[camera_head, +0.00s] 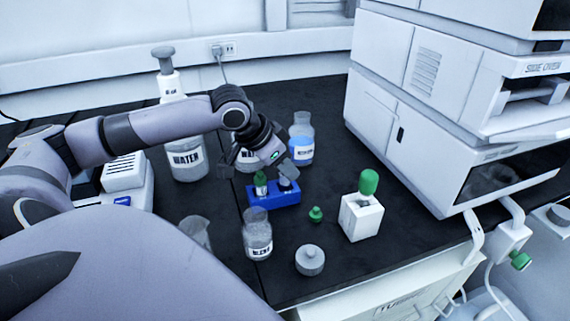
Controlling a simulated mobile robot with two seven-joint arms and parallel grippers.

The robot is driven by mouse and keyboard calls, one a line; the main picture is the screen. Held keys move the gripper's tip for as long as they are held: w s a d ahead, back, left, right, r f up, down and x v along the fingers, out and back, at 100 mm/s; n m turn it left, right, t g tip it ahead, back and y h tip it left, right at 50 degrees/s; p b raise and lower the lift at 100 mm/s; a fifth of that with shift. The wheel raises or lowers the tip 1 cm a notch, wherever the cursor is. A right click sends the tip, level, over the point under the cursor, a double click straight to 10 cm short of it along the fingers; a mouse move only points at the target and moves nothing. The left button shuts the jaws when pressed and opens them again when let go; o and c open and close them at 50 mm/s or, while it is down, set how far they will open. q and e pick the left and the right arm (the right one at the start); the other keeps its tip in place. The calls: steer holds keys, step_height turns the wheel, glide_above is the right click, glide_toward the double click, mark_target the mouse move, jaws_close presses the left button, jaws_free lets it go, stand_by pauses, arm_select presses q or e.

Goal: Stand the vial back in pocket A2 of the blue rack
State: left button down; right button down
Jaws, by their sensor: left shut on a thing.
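The blue rack (274,198) stands on the dark bench at the centre. A green-capped vial (260,184) stands upright in its left part. My left gripper (288,172) reaches down over the right part of the rack. It is shut on a small dark-topped vial (286,185), which is mostly hidden by the fingers and the rack. I cannot tell whether this vial touches the pocket floor, nor read any pocket labels. My right gripper is not in view.
A small green piece (316,214), a grey round lid (310,260) and a labelled jar (257,236) lie in front of the rack. A white block (361,216) with a green top stands right. Bottles stand behind, including a blue-filled one (301,142).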

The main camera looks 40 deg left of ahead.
arm_select(q)
steer(key=shift+f, duration=0.15)
steer(key=shift+f+b, duration=0.3)
steer(key=shift+f, duration=0.75)
steer(key=shift+f, duration=0.2)
